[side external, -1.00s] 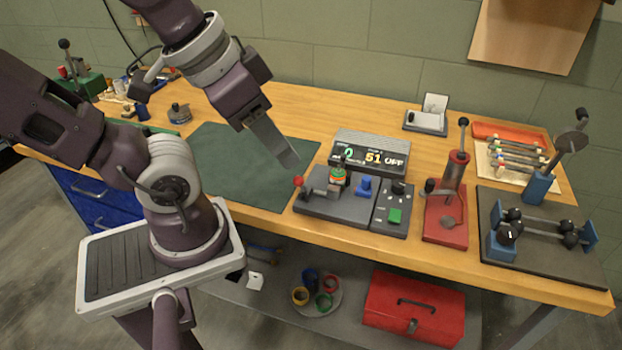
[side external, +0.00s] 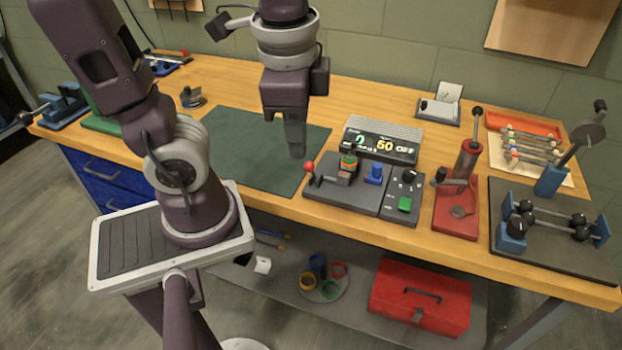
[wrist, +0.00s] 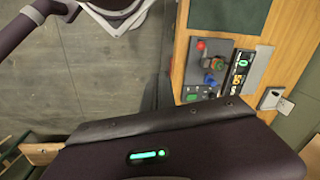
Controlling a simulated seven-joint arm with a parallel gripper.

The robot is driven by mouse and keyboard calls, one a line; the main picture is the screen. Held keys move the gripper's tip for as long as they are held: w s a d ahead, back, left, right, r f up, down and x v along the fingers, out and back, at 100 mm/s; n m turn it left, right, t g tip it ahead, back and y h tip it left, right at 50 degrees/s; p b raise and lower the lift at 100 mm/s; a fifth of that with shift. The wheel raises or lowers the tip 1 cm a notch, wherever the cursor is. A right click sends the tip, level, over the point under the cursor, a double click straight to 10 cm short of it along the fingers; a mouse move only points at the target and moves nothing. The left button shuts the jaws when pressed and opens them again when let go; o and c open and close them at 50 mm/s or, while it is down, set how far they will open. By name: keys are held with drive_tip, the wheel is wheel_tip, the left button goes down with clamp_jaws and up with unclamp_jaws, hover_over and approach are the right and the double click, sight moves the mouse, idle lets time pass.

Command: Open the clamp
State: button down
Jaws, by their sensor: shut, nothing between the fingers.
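The clamp (side external: 343,174) sits on a dark grey base plate (side external: 332,202) near the table's front edge. Its lever ends in a red ball (side external: 309,166) at the left and stands roughly upright. A small green and orange part (side external: 348,162) is at the clamp's jaw; I cannot tell how firmly it is held. My gripper (side external: 297,156) points down, shut and empty, above the green mat, just up and left of the red ball and apart from it. In the wrist view the red ball (wrist: 201,45) and clamp (wrist: 214,63) show, but the fingertips are hidden.
A blue block (side external: 373,174) and a control box with a green button (side external: 404,204) stand right of the clamp, with a display (side external: 383,140) behind. A red stand (side external: 458,208) is farther right. The green mat (side external: 238,150) is clear.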

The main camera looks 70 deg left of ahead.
sight(312, 171)
drive_tip(key=w+d+f+m+t+y, duration=0.1)
drive_tip(key=d+f+m+t+y, duration=0.1)
drive_tip(key=f+m+y, duration=0.8)
drive_tip(key=w+d+f+m+t+y, duration=0.1)
drive_tip(key=d+f+m+t+y, duration=0.2)
drive_tip(key=f+m+y, duration=0.6)
wheel_tip(312, 171, down, 4)
drive_tip(key=m, duration=1.2)
drive_tip(key=shift+y, duration=0.4)
drive_tip(key=shift+w+r, duration=0.1)
drive_tip(key=x, duration=1.4)
